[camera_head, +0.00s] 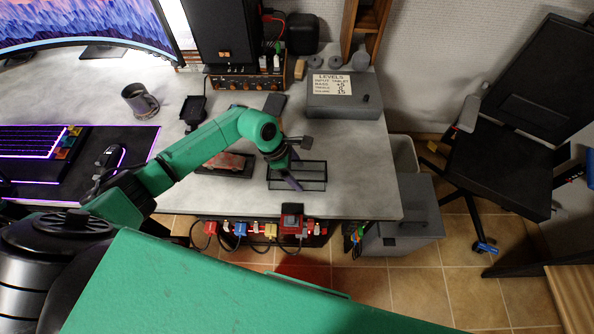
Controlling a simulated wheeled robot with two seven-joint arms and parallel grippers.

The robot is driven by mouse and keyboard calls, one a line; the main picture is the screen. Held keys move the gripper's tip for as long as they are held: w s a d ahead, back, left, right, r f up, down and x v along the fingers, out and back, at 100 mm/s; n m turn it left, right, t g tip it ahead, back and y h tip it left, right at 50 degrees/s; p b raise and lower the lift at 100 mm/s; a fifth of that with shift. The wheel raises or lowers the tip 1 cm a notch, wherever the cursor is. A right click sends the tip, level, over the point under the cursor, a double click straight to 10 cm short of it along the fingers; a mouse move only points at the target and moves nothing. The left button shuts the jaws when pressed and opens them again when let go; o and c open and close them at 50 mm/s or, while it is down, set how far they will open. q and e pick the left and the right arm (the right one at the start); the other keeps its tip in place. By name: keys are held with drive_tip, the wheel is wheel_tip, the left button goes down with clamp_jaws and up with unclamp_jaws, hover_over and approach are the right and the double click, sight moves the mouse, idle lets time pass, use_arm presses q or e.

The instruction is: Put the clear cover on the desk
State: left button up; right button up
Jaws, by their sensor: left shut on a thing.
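The clear cover (312,176) is a see-through box with dark edges, over the front part of the grey desk (357,190). My left gripper (296,168) is shut on it near its left side, partly hiding it. I cannot tell whether the cover touches the desk or hangs just above it. Left of it, a red model car (226,161) sits on a dark base, partly hidden behind my left arm. My right gripper is not in view.
A grey box with a label (345,97) stands at the back right. A mug (139,101), keyboard and mouse (108,157) lie left. The desk right of the cover is clear. Coloured plugs (240,229) hang below the front edge; an office chair (505,170) stands right.

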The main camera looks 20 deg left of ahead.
use_arm(q)
drive_tip(key=shift+f, duration=0.2)
drive_tip(key=o, duration=1.2)
drive_tip(key=shift+r, duration=0.1)
drive_tip(key=shift+c, duration=0.2)
drive_tip(key=shift+r, duration=0.2)
drive_tip(key=shift+a+r, duration=0.25)
drive_tip(key=shift+r, duration=0.1)
drive_tip(key=b+v, duration=0.3)
drive_tip(key=v, duration=0.7)
drive_tip(key=shift+a+r, duration=0.15)
drive_tip(key=shift+r, duration=0.2)
drive_tip(key=shift+s+r, duration=0.1)
drive_tip(key=shift+r, duration=0.05)
